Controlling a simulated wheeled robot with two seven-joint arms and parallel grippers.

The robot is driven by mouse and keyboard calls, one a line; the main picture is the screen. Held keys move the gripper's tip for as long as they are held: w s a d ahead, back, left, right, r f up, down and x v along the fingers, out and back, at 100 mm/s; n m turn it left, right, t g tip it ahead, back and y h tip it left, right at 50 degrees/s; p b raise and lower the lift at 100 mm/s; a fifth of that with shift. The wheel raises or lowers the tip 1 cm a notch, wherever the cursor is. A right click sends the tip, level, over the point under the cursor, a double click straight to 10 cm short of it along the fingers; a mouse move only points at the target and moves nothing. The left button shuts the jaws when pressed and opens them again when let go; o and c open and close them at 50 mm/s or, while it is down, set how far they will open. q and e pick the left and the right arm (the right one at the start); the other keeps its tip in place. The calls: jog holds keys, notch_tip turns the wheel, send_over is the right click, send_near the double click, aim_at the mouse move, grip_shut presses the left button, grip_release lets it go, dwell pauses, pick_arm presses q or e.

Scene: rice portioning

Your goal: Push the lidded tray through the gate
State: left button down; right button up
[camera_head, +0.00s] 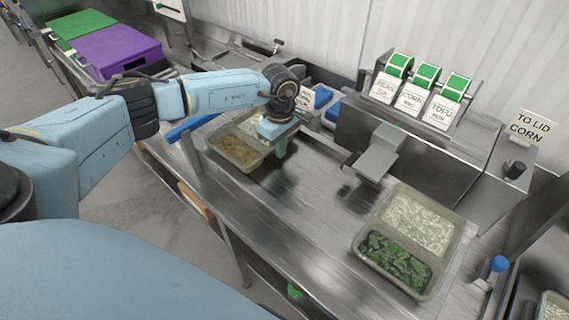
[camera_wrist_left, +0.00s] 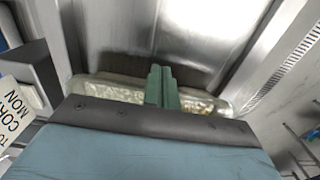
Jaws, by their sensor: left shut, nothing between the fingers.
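A two-part tray (camera_head: 228,160) with white rice and a brownish filling sits at the far left of the steel bench; I cannot clearly make out a lid on it. My left gripper (camera_head: 281,150) is shut and empty, pointing down at the tray's right side. In the left wrist view the green fingers (camera_wrist_left: 161,86) are together in front of the shiny tray (camera_wrist_left: 112,91); whether they touch it is unclear. A blue bar (camera_head: 190,127) beside the tray's left end may belong to the gate. My right gripper is not in view.
A second tray (camera_head: 448,262) with rice and green vegetables stands at the right of the bench. Label rolls (camera_head: 425,76) and a grey machine plate (camera_head: 374,163) stand along the back. A "TO LID CORN" sign (camera_head: 531,127) is at right.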

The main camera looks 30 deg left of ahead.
aim_at(247, 122)
pick_arm(q)
jog(key=w+a+b, duration=0.1)
jog(key=a+b, duration=0.1)
jog(key=a, duration=0.3)
jog(key=w+a+b, duration=0.1)
jog(key=a+b, duration=0.2)
jog(key=a, duration=0.3)
jog(key=a+b, duration=0.2)
jog(key=a, duration=0.3)
jog(key=shift+w+a+f, duration=0.1)
jog(key=shift+w+a, duration=0.05)
jog(key=shift+w, duration=0.25)
jog(key=shift+a, duration=0.35)
jog(key=d, duration=0.1)
jog(key=d+r+p, duration=0.1)
jog(key=d+p, duration=0.1)
jog(key=d, duration=0.1)
jog(key=shift+s+r, duration=0.25)
notch_tip(247, 122, up, 9)
jog(key=shift+f+b, duration=0.1)
jog(key=shift+b, duration=0.35)
